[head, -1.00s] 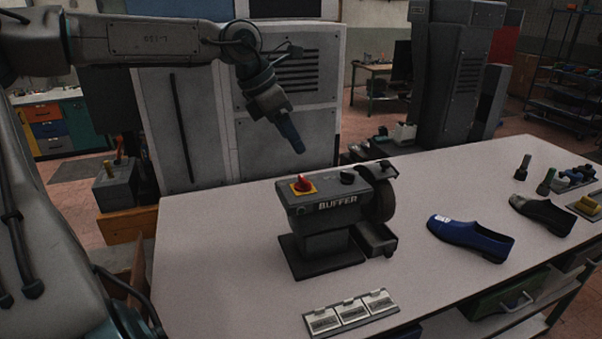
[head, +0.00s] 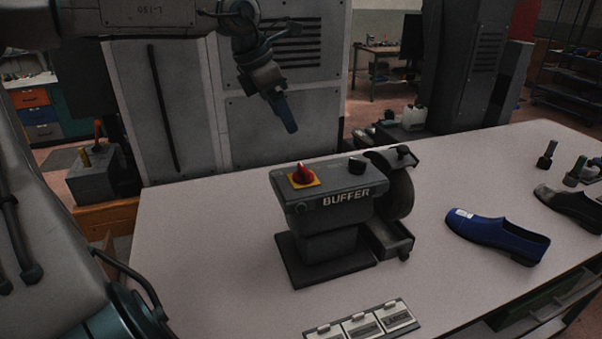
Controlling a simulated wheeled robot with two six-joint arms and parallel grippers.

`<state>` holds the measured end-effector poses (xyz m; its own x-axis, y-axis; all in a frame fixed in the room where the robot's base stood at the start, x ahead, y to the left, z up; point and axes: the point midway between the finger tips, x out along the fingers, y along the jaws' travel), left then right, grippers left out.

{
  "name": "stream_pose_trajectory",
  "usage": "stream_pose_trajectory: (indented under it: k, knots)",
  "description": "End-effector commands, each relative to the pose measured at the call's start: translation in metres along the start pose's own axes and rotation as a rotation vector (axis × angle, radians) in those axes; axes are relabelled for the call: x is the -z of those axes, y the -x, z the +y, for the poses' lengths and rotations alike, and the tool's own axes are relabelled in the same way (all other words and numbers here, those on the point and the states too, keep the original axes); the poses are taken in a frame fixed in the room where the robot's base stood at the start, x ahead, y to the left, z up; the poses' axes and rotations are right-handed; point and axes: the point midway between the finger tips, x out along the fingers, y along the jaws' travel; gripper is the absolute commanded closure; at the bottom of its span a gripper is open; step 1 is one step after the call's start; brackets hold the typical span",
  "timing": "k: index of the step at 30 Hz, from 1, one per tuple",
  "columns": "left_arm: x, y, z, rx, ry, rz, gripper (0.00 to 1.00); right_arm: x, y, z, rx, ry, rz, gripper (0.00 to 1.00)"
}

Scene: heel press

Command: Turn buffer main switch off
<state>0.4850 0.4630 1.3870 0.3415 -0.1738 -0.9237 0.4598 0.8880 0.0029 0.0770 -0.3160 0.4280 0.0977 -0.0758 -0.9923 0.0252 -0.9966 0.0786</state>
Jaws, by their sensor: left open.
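The grey buffer (head: 330,213) stands on the bench, with a dark wheel (head: 398,188) at its right end and a small tray below the wheel. Its main switch, a red knob (head: 303,173) on a yellow plate, is on the top left of the housing. A black knob (head: 357,164) sits to the right of it. My left gripper (head: 289,127) points down above and behind the red knob in the picture, apart from it, with nothing seen in it. Its jaws show only edge-on. My right gripper is not in view.
The pale bench top (head: 200,250) is clear left of the buffer. A labelled three-part panel (head: 362,323) lies in front. A blue shoe (head: 496,237) and a dark shoe (head: 572,207) lie to the right, near small bottles. Grey cabinets (head: 190,110) stand behind.

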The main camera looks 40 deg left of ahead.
Motion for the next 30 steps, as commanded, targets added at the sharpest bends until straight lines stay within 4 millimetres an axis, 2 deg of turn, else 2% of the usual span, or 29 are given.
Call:
stream_pose_trajectory:
  k: [1, 5, 8, 13, 19, 24, 30]
  knots:
    - [0.005, -0.013, 0.0, 0.0, 0.0, 0.0, 0.27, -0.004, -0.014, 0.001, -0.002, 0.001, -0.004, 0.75]
    - [0.01, -0.024, 0.0, 0.0, 0.0, 0.0, 0.27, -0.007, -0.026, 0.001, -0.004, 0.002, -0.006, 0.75]
    - [0.011, -0.028, 0.0, 0.0, 0.0, 0.0, 0.27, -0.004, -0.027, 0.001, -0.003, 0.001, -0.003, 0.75]
    - [0.01, -0.043, 0.0, 0.003, 0.001, 0.003, 0.27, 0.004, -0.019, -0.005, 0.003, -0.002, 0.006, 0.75]
    - [0.01, -0.078, -0.001, 0.004, 0.002, 0.005, 0.27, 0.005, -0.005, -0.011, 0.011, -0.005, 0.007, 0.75]
    - [0.01, -0.104, 0.0, 0.003, 0.0, 0.005, 0.27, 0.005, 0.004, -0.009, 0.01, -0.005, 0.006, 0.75]
    - [0.01, -0.124, 0.0, 0.001, 0.001, 0.003, 0.27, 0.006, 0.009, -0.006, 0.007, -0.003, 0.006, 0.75]
